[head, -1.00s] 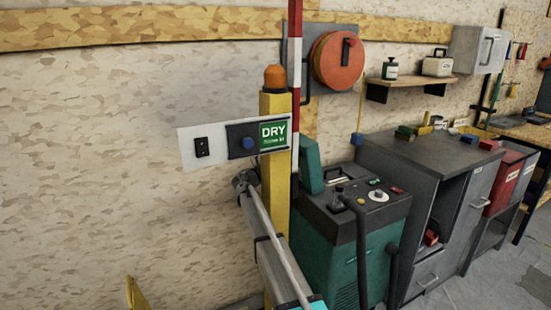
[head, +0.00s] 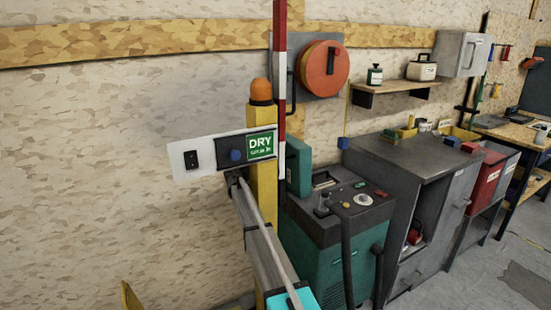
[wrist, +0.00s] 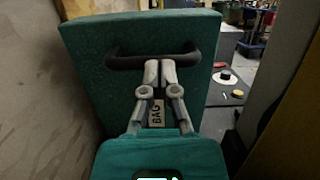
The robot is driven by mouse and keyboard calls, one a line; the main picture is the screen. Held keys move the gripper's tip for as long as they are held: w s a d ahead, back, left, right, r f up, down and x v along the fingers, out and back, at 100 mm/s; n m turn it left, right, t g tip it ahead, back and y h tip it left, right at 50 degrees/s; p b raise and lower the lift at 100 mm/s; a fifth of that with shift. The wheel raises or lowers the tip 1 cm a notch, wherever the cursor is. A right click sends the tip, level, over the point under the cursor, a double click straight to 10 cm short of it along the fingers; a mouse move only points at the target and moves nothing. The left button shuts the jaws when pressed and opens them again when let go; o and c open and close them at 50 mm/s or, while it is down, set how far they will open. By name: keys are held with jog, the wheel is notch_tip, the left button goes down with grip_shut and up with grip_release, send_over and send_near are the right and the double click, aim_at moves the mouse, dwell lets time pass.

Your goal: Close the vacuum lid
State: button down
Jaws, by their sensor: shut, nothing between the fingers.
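The vacuum is a teal and dark grey machine (head: 330,250) standing against the wall in the head view. Its teal lid (head: 299,167) stands upright, open, at the left rear of the control top. In the wrist view the lid (wrist: 85,75) fills the middle, with a black bar handle (wrist: 125,62) across its upper part and a "BAG" label below. My gripper (wrist: 159,64) has its fingertips together, in front of the middle of the handle. I cannot tell whether they touch it. My fingers hide part of the handle and label.
A yellow post (head: 263,165) with an orange cap and a "DRY" sign panel (head: 222,153) stands left of the vacuum. A black hose (head: 347,255) hangs at its front. A grey cabinet (head: 415,155) stands close on the right. Open floor (head: 480,275) lies at lower right.

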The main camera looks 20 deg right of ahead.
jog(key=shift+d, duration=0.1)
jog(key=b+v, duration=0.3)
jog(key=v, duration=1.1)
jog(key=shift+b, duration=0.3)
jog(key=shift+f, duration=0.1)
jog(key=c, duration=1.4)
grip_release()
